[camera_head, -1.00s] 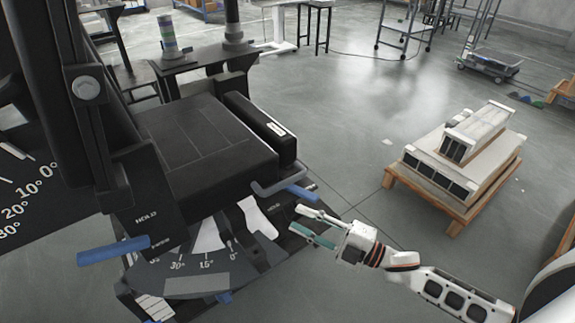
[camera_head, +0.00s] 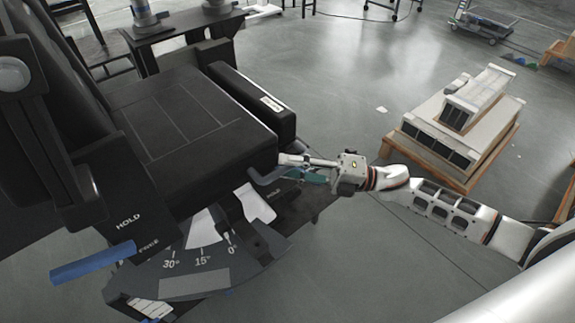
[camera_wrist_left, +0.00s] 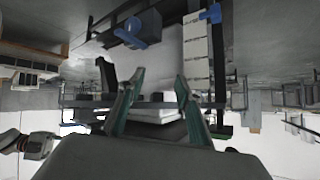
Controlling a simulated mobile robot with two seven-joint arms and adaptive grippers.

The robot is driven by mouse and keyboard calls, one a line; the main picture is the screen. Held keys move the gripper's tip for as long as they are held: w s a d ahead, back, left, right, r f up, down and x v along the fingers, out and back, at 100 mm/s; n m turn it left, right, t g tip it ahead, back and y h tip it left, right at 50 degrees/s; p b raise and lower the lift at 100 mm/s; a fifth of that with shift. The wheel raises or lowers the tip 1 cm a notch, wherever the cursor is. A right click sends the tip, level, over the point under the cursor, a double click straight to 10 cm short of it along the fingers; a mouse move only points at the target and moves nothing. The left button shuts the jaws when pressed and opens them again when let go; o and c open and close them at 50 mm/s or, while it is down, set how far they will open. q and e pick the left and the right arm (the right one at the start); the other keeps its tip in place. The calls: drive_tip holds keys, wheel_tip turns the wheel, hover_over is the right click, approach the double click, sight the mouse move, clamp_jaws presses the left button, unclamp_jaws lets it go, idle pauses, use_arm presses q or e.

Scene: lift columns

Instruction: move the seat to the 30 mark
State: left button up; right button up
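The seat (camera_head: 185,120) is a black cushion at left centre in the head view. Below its front edge is a grey dial (camera_head: 200,262) marked 0°, 15° and 30°. A dark pointer (camera_head: 221,222) appears close to the 0° mark. A blue-handled lever (camera_head: 92,263) sticks out at the left by the word HOLD.
A long black armrest (camera_head: 252,102) runs along the seat's right side. A wooden pallet (camera_head: 455,177) with white boxes (camera_head: 472,98) stands on the floor at right. A dark table (camera_head: 185,38) is behind the seat.

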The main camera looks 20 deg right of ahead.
drive_tip(key=shift+w+a, duration=0.2)
drive_tip(key=shift+a, duration=0.15)
clamp_jaws()
